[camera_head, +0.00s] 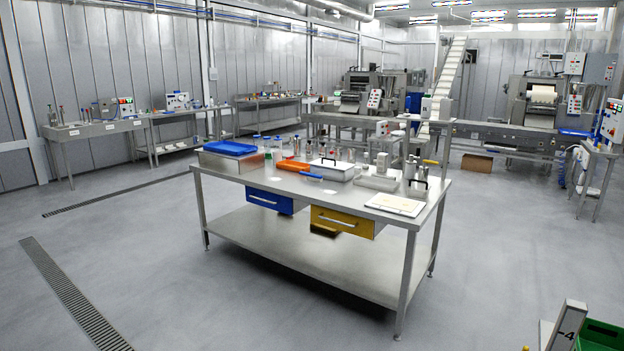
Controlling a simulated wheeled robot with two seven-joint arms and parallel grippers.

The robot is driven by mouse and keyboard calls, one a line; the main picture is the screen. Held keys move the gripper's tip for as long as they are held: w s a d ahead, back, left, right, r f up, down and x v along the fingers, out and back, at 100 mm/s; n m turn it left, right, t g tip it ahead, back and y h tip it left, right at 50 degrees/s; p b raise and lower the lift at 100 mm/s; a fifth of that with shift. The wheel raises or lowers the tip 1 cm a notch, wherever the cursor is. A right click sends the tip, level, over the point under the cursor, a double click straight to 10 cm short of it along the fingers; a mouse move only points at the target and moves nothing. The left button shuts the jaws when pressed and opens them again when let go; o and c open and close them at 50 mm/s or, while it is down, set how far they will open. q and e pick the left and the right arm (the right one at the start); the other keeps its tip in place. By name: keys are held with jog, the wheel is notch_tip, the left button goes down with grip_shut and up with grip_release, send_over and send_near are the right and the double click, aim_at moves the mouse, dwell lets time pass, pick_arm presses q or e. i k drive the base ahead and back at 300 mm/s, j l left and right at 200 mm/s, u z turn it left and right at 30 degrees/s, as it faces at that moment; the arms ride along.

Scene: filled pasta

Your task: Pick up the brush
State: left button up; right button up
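A steel table (232,177) stands in the middle of the room, a few steps ahead. A small blue object (311,176) lies on its top near the front edge; it may be the brush, but it is too small to tell. A small yellow piece (430,162) shows at the table's back right corner, also too small to name. Neither of my grippers is in view.
The table holds a blue tray (230,148), an orange tray (293,165), a white-lidded box (331,166), a white board (396,204) and several jars. Blue (268,200) and yellow (343,222) drawers hang below. A green crate (600,337) is at bottom right. The floor before the table is clear.

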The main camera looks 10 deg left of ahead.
aim_at(315, 177)
jog(key=i+j+u, duration=0.1)
jog(key=i+u, duration=0.3)
jog(key=i, duration=0.65)
